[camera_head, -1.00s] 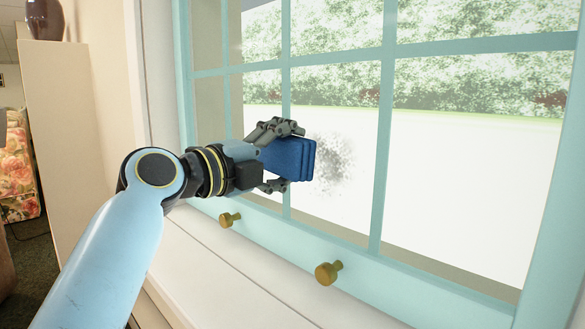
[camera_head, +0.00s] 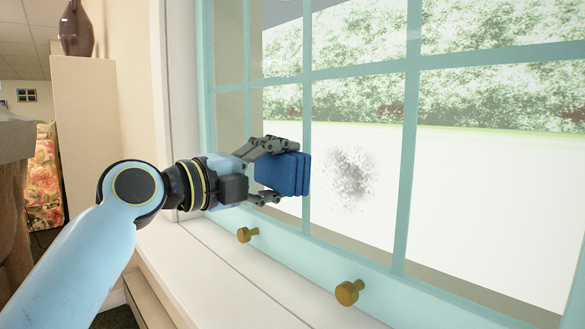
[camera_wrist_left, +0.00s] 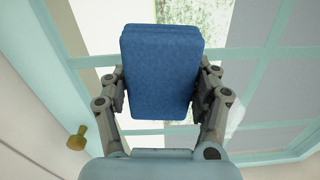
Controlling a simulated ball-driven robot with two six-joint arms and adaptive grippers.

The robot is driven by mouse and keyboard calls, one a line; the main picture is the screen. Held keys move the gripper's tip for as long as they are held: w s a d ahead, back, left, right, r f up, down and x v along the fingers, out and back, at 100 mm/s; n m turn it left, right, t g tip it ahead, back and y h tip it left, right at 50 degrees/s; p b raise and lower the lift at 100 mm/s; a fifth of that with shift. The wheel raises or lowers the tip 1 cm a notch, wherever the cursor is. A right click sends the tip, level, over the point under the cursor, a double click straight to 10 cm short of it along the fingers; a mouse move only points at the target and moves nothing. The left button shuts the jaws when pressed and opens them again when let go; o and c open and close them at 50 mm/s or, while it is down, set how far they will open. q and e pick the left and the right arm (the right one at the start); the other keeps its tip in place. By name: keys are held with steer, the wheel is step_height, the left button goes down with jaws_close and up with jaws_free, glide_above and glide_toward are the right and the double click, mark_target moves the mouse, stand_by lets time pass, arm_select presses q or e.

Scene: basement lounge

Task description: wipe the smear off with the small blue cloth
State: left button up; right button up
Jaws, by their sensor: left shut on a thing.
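The small blue cloth (camera_head: 284,173) is a folded pad held in my left gripper (camera_head: 272,172). The gripper is shut on it, one finger above and one below in the head view. In the left wrist view the cloth (camera_wrist_left: 160,75) stands between the two fingers and hides part of the window. The grey speckled smear (camera_head: 352,174) is on a window pane, just right of the cloth in the head view. The cloth overlaps the vertical bar left of the smear; I cannot tell whether it touches the window. My right gripper is not in view.
The window has teal bars (camera_head: 407,150) around its panes. Two brass knobs (camera_head: 247,234) (camera_head: 349,292) stick out along the lower frame, below the gripper. A pale sill (camera_head: 225,265) runs beneath. A dark vase (camera_head: 76,30) stands on a beige ledge at the left.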

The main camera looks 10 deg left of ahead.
arm_select(q)
steer(key=shift+v, duration=0.95)
steer(key=shift+b+v, duration=0.35)
steer(key=shift+v, duration=0.7)
steer(key=shift+s+a, duration=0.2)
steer(key=shift+s, duration=0.25)
